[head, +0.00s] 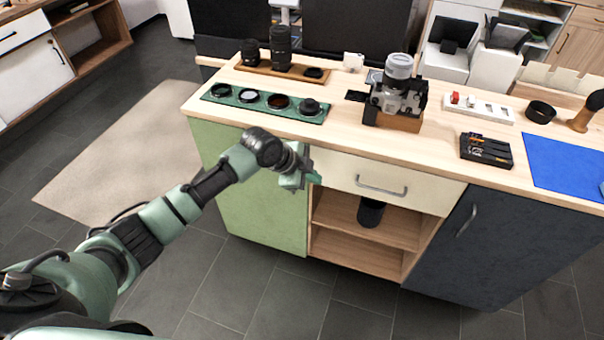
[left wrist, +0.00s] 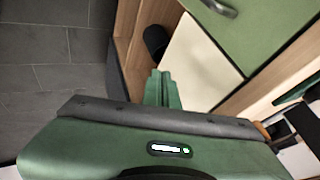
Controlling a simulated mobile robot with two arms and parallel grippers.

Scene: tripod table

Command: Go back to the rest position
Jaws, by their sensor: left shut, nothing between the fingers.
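My left gripper (head: 311,178) is shut and empty. In the head view it is in front of the cabinet, below the worktop edge, near the cream drawer (head: 335,171) and the open shelf. In the left wrist view its closed green fingers (left wrist: 162,90) point toward the cabinet front. They hold nothing. My right gripper is not in view.
The wooden worktop (head: 350,128) carries a camera (head: 400,92), lenses (head: 280,48), a green filter tray (head: 225,96), black batteries (head: 486,150) and a blue mat (head: 565,165). A dark cylinder (head: 371,212) stands on the open shelf. Free floor (head: 270,295) lies in front.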

